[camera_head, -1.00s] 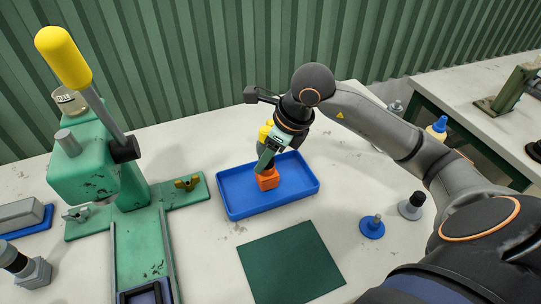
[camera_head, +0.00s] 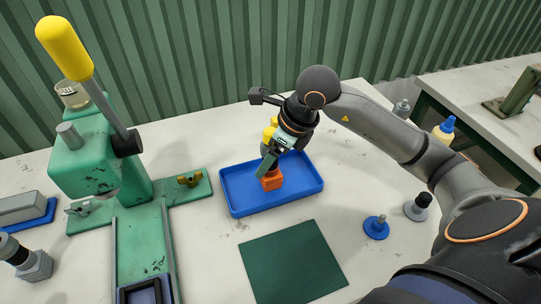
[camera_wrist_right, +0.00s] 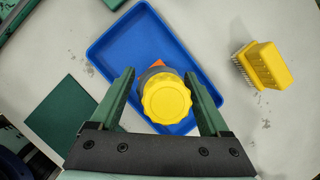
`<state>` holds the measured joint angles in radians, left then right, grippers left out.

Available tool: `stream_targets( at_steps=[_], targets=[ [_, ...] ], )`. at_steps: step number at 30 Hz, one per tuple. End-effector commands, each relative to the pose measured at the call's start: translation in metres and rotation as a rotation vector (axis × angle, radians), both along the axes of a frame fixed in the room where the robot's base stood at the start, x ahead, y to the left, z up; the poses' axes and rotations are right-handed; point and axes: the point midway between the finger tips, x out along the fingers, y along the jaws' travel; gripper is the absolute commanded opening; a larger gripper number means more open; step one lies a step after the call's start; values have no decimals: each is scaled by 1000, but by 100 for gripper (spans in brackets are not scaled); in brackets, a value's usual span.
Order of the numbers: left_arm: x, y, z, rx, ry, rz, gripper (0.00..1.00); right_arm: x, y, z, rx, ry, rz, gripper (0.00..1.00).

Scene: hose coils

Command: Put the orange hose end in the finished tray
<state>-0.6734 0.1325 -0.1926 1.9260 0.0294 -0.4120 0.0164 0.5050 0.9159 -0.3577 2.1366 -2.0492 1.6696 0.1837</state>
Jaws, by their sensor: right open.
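The orange hose end (camera_head: 272,180) stands inside the blue tray (camera_head: 236,203), apparently upright on its floor. In the right wrist view, its orange part (camera_wrist_right: 151,71) shows only as small corners under a grey collar and a ribbed yellow cap (camera_wrist_right: 166,100). My right gripper (camera_head: 269,165) is over the tray, reaching down to the hose end. In the wrist view its two green fingers (camera_wrist_right: 160,75) are open, one on each side of the cap, with gaps showing. In the head view the gripper hides the cap. My left gripper is not in view.
A yellow brush (camera_wrist_right: 266,65) lies just behind the tray. A dark green mat (camera_head: 292,262) is in front of it. A green press (camera_head: 98,165) with a yellow-handled lever stands left. A blue-based peg (camera_head: 376,228) and a small black-topped part (camera_head: 418,206) are right.

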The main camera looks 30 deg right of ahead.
Motion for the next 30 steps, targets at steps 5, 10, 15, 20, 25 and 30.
stream_targets(
  at_steps=[5, 10, 15, 20, 25, 30],
  targets=[
    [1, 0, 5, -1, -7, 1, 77, -1, -2, 9, -1, -3, -1, 80],
    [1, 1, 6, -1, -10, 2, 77, -12, -8, 40, -2, -6, -1, 80],
    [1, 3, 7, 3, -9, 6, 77, -24, -15, 75, -2, -6, -2, 80],
    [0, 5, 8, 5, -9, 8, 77, -33, -20, 100, -1, -4, -1, 80],
    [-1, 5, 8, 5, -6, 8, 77, -39, -23, 113, 0, -1, -1, 80],
    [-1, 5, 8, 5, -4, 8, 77, -40, -23, 114, 0, 0, 0, 80]
  ],
)
